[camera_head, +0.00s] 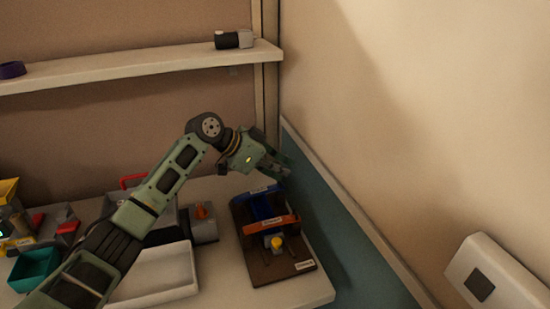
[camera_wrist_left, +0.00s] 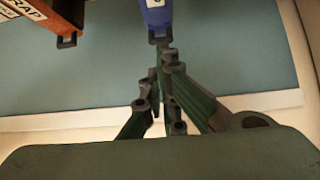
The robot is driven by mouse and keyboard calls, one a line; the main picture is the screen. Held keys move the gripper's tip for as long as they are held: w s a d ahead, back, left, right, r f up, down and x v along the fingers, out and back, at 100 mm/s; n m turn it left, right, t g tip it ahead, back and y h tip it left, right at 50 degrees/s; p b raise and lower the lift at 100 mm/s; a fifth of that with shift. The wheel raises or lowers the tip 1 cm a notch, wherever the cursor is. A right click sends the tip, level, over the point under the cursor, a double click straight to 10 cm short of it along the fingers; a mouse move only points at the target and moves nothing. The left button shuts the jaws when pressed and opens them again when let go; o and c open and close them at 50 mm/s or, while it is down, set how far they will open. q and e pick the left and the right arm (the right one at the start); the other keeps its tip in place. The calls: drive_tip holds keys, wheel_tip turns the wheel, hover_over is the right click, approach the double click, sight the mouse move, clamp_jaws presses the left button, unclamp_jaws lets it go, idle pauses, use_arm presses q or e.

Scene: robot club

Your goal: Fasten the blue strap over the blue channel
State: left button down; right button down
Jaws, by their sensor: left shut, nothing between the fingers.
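A dark brown board (camera_head: 270,268) lies near the table's right end. Blue parts (camera_head: 264,206) stand on its far half; at this size I cannot tell the blue strap from the blue channel. In the left wrist view a blue strap end (camera_wrist_left: 157,16) with a white label and a dark end loop hangs at the top middle. My left gripper (camera_head: 284,172) is above the board's far right side, next to the blue parts. Its fingers (camera_wrist_left: 167,58) are shut and empty, their tips close to the loop; I cannot tell whether they touch. My right gripper is out of view.
An orange strap (camera_head: 270,226) crosses the board in front of the blue parts, and shows in the wrist view (camera_wrist_left: 50,20). A yellow knob (camera_head: 277,243) stands before it. A teal wall panel (camera_head: 335,235) is close on the right. A white tray (camera_head: 160,275) is left.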

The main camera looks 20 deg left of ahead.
use_arm(q)
drive_tip(key=shift+w+d+f, duration=0.15)
drive_tip(key=shift+d+f, duration=0.05)
drive_tip(key=shift+f, duration=0.55)
drive_tip(key=shift+r, duration=0.1)
